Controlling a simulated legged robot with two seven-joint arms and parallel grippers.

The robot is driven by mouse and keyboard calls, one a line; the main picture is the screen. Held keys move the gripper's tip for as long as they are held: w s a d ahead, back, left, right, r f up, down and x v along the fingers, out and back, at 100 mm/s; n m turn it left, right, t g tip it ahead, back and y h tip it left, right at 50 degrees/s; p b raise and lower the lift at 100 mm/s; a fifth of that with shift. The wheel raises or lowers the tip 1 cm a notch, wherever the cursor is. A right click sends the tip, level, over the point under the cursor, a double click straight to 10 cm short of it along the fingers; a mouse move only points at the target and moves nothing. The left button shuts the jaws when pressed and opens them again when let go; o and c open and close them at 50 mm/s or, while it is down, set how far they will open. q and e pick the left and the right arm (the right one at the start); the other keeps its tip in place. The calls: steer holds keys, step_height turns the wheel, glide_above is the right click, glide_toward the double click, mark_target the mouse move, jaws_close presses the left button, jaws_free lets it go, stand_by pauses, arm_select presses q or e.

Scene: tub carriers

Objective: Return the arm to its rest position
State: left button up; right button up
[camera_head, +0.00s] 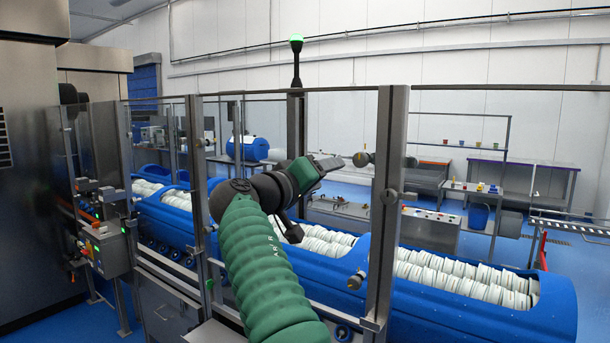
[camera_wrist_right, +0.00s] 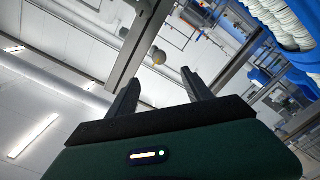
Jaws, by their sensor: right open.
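My right arm, in a green ribbed sleeve, rises from the bottom of the head view. Its right gripper (camera_head: 328,163) is raised in front of the glazed guard, pointing right. In the right wrist view the gripper (camera_wrist_right: 160,86) shows two dark fingers spread apart with nothing between them. A round knob (camera_wrist_right: 158,56) shows beyond the fingertips there, apart from them. My left gripper is not in view.
A guard with metal posts (camera_head: 386,200) and clear panels stands close ahead. Behind it, blue tub carriers (camera_head: 450,312) hold rows of white pieces. A control box (camera_head: 107,250) is at left. Benches and shelves (camera_head: 500,178) stand farther back.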

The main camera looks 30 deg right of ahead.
steer(key=a+f+n+y, duration=0.1)
steer(key=f+n+y, duration=0.15)
steer(key=f, duration=0.85)
steer(key=w+a+f+n+y, duration=0.1)
steer(key=f+y, duration=0.3)
steer(key=f, duration=0.6)
steer(key=a+f+n+y, duration=0.1)
steer(key=a+f+y, duration=0.15)
steer(key=f, duration=0.85)
steer(key=s+a+f+g+y, duration=0.1)
steer(key=s+a+f+y, duration=0.1)
steer(key=s+a+f, duration=0.3)
steer(key=s+a+f+g+y, duration=0.2)
steer(key=s+a+f, duration=0.3)
steer(key=s+f, duration=0.6)
steer(key=s+a+f+g+y+p, duration=0.1)
steer(key=s+a+f+y, duration=0.2)
steer(key=s+a+f, duration=0.3)
steer(key=s+f, duration=0.2)
steer(key=s, duration=0.1)
steer(key=shift+s+f+y, duration=0.15)
steer(key=shift+f+y, duration=0.1)
steer(key=shift+y, duration=0.05)
steer(key=shift+a, duration=0.2)
